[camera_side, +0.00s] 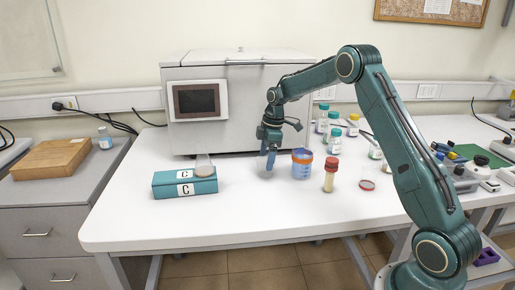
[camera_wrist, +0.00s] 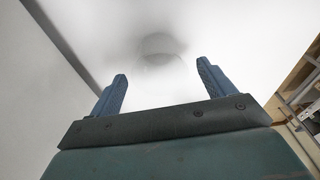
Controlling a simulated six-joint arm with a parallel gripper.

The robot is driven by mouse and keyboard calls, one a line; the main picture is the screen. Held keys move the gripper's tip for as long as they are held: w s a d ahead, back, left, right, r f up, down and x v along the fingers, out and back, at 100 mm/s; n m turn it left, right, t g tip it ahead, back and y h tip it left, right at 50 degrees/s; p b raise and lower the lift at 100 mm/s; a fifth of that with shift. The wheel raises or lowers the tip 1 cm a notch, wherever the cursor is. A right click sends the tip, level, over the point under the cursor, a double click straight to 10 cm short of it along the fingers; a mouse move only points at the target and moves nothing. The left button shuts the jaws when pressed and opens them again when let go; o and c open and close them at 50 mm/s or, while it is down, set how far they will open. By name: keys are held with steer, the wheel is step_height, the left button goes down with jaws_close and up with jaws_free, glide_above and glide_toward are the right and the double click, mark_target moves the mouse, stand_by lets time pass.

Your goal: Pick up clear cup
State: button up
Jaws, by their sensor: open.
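A faint, see-through clear cup (camera_side: 264,173) stands on the white table in front of the grey machine. It shows in the wrist view as a pale round shape (camera_wrist: 158,45) ahead of the fingers, roughly centred between them. My gripper (camera_side: 270,160) points down at the cup, close to it. In the wrist view the two blue fingers of my gripper (camera_wrist: 160,80) are spread apart with nothing between them. I cannot tell the exact height of the fingertips against the cup's rim.
A blue beaker with an orange band (camera_side: 302,166) stands just right of the cup. A red-capped vial (camera_side: 331,174) and a small red dish (camera_side: 367,185) are further right. The grey machine (camera_side: 238,128) stands behind.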

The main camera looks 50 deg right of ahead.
mark_target(265, 165)
steer(key=shift+w+a+f, duration=0.1)
steer(key=shift+f, duration=0.9)
steer(key=shift+w+a+f, duration=0.1)
steer(key=shift+f, duration=0.9)
steer(key=c, duration=1.1)
